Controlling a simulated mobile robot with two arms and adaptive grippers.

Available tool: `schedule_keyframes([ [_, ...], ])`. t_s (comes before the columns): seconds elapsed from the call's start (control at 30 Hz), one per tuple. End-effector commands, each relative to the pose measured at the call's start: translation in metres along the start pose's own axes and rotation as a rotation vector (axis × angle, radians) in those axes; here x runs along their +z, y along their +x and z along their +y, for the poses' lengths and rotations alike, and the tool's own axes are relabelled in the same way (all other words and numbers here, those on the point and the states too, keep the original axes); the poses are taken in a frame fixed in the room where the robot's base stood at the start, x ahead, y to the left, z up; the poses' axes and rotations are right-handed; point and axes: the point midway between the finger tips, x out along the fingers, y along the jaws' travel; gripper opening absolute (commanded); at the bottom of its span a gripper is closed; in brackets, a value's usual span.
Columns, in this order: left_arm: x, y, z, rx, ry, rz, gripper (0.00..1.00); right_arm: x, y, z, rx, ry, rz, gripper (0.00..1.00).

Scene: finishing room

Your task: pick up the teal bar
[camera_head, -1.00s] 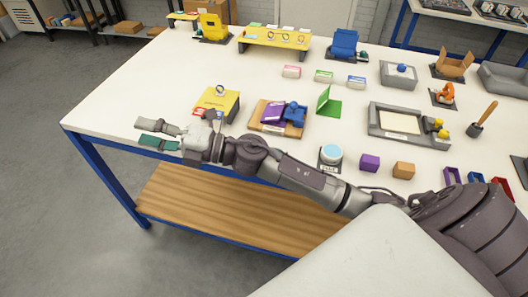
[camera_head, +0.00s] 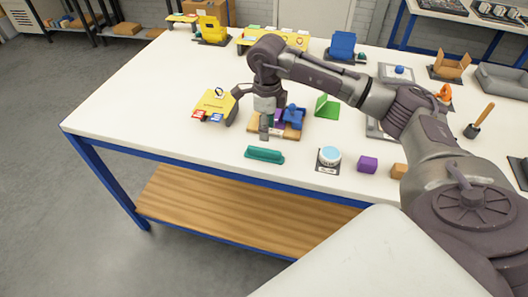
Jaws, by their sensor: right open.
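The teal bar (camera_head: 264,154) lies on the white table near its front edge, left of the round blue-topped button. My right gripper (camera_head: 248,126) points down above the table, behind and a little left of the bar. Its jaws are spread wide, with nothing between them that I can make out. The gripper is apart from the bar in the picture and partly covers the wooden board with the purple and blue pieces. My left gripper is not in view.
A yellow stand (camera_head: 214,103) is close to the gripper's left. The wooden board (camera_head: 290,131) with a blue piece (camera_head: 294,114) is close on its right. The blue-topped button (camera_head: 330,155) and purple cube (camera_head: 367,164) stand right of the bar. The table's front-left corner is clear.

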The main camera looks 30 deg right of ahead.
Motion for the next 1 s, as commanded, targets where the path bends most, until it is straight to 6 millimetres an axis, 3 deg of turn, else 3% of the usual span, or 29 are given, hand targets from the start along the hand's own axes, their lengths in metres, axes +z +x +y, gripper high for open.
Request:
schedule_keyframes([
  [0.2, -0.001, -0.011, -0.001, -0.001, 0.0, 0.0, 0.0, 0.001, 0.035, 0.001, 0.002, 0.0, 0.0, 0.46],
  [0.47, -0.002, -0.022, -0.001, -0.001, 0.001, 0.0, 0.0, 0.004, 0.054, 0.002, 0.004, -0.001, -0.001, 0.46],
  [0.7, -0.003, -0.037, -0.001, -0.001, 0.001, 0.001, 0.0, 0.008, 0.089, 0.001, 0.003, 0.0, -0.002, 0.46],
  [1.0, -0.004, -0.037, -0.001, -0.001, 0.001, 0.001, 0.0, 0.008, 0.097, 0.001, 0.001, -0.001, -0.004, 0.46],
])
